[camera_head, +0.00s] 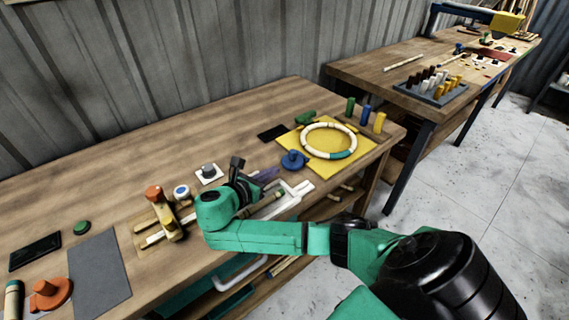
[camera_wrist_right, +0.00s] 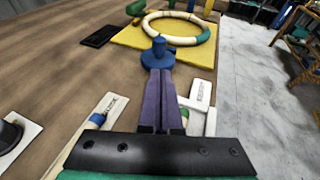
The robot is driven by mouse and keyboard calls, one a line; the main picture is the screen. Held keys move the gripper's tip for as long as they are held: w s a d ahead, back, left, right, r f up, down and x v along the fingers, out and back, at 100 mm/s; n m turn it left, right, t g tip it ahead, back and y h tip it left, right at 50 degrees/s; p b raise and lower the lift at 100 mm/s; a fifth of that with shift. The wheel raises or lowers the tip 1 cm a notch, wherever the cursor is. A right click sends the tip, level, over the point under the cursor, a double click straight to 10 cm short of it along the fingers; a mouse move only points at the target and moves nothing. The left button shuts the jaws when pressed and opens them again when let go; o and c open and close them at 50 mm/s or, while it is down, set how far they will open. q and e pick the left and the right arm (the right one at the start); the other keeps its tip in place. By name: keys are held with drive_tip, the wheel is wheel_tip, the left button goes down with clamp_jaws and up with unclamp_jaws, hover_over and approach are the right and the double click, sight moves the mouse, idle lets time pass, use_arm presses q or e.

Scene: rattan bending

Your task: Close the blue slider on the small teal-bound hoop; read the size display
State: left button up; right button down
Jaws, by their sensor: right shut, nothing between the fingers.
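The hoop (camera_head: 330,140), cream with dark joints and a teal binding, lies on a yellow board (camera_head: 285,141) at the table's right end; it also shows in the right wrist view (camera_wrist_right: 178,28). The blue slider (camera_head: 293,159), a round base with an upright knob, stands by the board's near left corner; the right wrist view shows it too (camera_wrist_right: 157,54). A dark flat panel (camera_head: 272,132) lies left of the board, with no readable figures. My right gripper (camera_head: 272,174) is shut and empty, its purple fingers pointing at the slider; contact is unclear. My left gripper is out of view.
A wooden jig (camera_head: 160,222) with an orange-topped post, a white plate with a dark knob (camera_head: 209,173) and a white forked tool (camera_head: 292,198) are near my right arm. Green, blue and yellow pegs (camera_head: 365,116) stand behind the hoop. The table's back middle is clear.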

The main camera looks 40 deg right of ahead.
sight(291, 157)
drive_tip(key=x, duration=0.2)
drive_tip(key=p+x, duration=0.1)
drive_tip(key=x, duration=0.3)
drive_tip(key=shift+w+d+r, duration=0.25)
drive_tip(key=shift+w+d, duration=0.1)
drive_tip(key=shift+d, duration=0.35)
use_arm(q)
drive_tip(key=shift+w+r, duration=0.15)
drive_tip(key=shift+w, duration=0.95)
use_arm(e)
drive_tip(key=shift+w+d+f, duration=0.15)
